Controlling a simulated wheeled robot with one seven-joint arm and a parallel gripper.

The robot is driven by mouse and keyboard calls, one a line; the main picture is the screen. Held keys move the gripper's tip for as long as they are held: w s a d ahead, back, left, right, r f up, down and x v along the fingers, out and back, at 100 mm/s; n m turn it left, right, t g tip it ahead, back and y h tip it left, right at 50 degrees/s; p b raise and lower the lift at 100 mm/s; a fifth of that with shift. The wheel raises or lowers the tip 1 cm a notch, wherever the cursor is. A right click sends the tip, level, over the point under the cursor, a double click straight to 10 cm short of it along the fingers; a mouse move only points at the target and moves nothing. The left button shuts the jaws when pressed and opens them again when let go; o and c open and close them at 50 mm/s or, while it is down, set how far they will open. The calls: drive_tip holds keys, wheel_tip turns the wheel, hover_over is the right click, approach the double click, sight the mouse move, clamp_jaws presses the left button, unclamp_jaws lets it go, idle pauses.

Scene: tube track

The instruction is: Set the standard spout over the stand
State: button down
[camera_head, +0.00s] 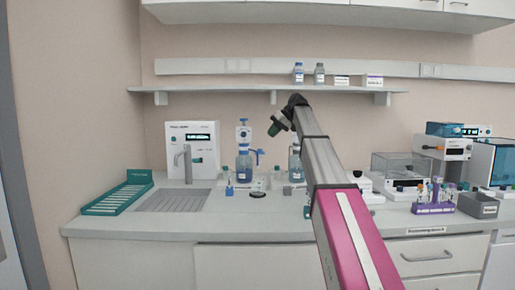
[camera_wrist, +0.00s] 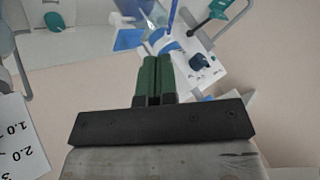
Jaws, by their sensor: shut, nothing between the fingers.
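A bottle with blue liquid (camera_head: 244,172) stands on the bench left of my arm and carries a white and blue dispenser head (camera_head: 243,133). A blue spout (camera_head: 258,153) sticks out from its right side. I cannot tell for sure whether this is the standard spout. A low dark disc (camera_head: 257,194) lies on the bench in front; I cannot tell if it is the stand. My gripper (camera_head: 275,126) is raised above and right of the bottle, apart from it. In the wrist view its green fingers (camera_wrist: 157,78) are together and empty.
A second bottle (camera_head: 295,165) is partly behind my arm. A purple tube rack (camera_head: 434,200) stands at the right. A shelf (camera_head: 220,89) runs above.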

idle(0.3)
drive_tip(key=x, duration=1)
idle(0.4)
